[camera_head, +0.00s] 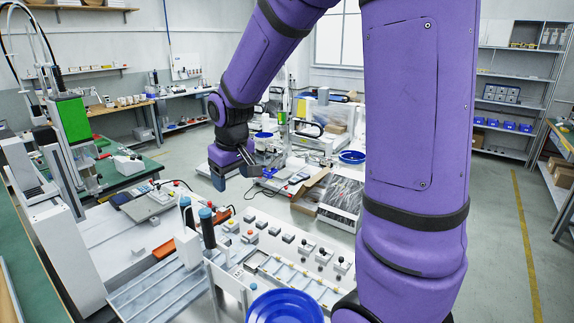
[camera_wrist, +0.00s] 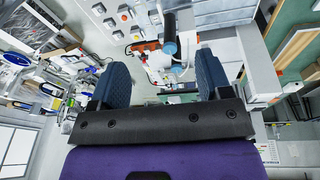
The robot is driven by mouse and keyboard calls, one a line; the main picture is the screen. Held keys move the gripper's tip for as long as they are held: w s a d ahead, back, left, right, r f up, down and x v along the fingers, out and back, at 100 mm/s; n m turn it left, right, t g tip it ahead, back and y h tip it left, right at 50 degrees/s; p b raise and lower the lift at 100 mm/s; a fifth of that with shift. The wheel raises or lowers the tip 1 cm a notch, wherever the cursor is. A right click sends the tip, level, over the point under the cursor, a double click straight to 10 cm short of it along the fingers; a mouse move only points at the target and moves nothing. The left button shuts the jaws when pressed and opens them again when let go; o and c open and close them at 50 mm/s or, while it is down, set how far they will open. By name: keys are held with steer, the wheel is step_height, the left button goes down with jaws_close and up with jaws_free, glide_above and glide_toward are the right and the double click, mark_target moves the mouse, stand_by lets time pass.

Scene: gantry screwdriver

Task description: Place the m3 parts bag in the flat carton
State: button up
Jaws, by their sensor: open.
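My gripper (camera_head: 264,165) hangs above the far part of the white bench, its jaws apart. In the wrist view my gripper (camera_wrist: 162,80) shows two dark blue fingers spread wide with nothing between them. An open brown carton (camera_head: 310,188) with raised flaps lies to the right of my gripper. Beside it is a shallow white box (camera_head: 325,214) holding dark, shiny plastic-wrapped contents (camera_head: 345,192). The box contents also show at the upper left of the wrist view (camera_wrist: 52,38). I cannot tell which item is the m3 parts bag; no label is readable.
The white bench holds rows of small switch boxes (camera_head: 288,237), blue-capped posts (camera_head: 207,225) and a blue bowl (camera_head: 285,307). A grey device (camera_head: 148,203) sits at left. A gantry with a green panel (camera_head: 72,119) stands further left. A blue dish (camera_head: 352,157) lies behind the box.

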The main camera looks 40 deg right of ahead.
steer(key=s+a+r+t, duration=0.1)
steer(key=s+r, duration=0.3)
steer(key=s, duration=0.3)
steer(key=s+a+r+t, duration=0.1)
steer(key=s+r, duration=0.3)
steer(key=s, duration=0.4)
steer(key=s+a+r+m, duration=0.1)
steer(key=s+r, duration=0.3)
steer(key=s, duration=0.3)
steer(key=shift+s+a+t+y, duration=0.4)
steer(key=shift+s, duration=0.3)
steer(key=shift+c, duration=0.3)
steer(key=n+g, duration=0.2)
steer(key=g, duration=0.3)
glide_above(239, 272)
steer(key=f, duration=4.9)
steer(key=shift+w+a+f, duration=0.15)
steer(key=shift+w+f, duration=0.05)
steer(key=shift+f, duration=0.2)
steer(key=shift+s+f, duration=0.15)
steer(key=shift+f, duration=1.2)
steer(key=shift+s+f, duration=0.1)
steer(key=shift+f, duration=1.2)
steer(key=c, duration=0.7)
